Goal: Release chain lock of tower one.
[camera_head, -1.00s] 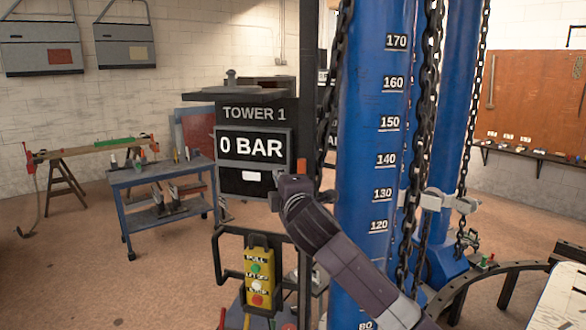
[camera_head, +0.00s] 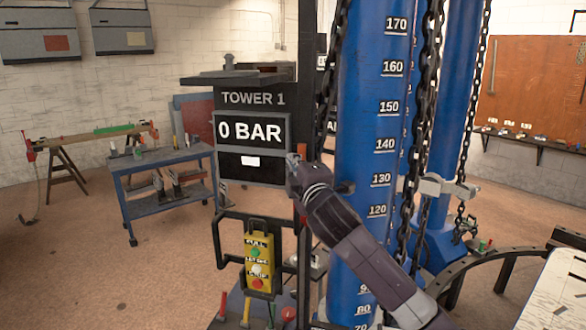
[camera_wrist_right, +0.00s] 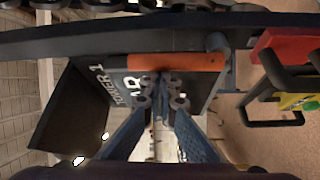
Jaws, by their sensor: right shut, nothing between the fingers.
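The blue column of tower one (camera_head: 365,120) stands upright with a height scale on its face. Dark chains (camera_head: 428,70) hang beside it. The "TOWER 1" display (camera_head: 250,130) reads 0 BAR. My right gripper (camera_head: 296,160) is at the display's right edge, left of the column; its arm covers part of the post behind. In the right wrist view, my right gripper's fingertips (camera_wrist_right: 162,90) are together and empty, in front of an orange strip (camera_wrist_right: 190,62). I cannot tell whether they touch it. The chain lock of tower one is not clearly visible. My left gripper is out of view.
A yellow button box (camera_head: 258,263) hangs in a dark frame below the display. A second blue tower (camera_head: 455,110) with a grey bracket (camera_head: 440,187) stands behind. A blue cart (camera_head: 165,165) is at left. A curved dark rail (camera_head: 490,258) and white panel (camera_head: 562,300) are at lower right.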

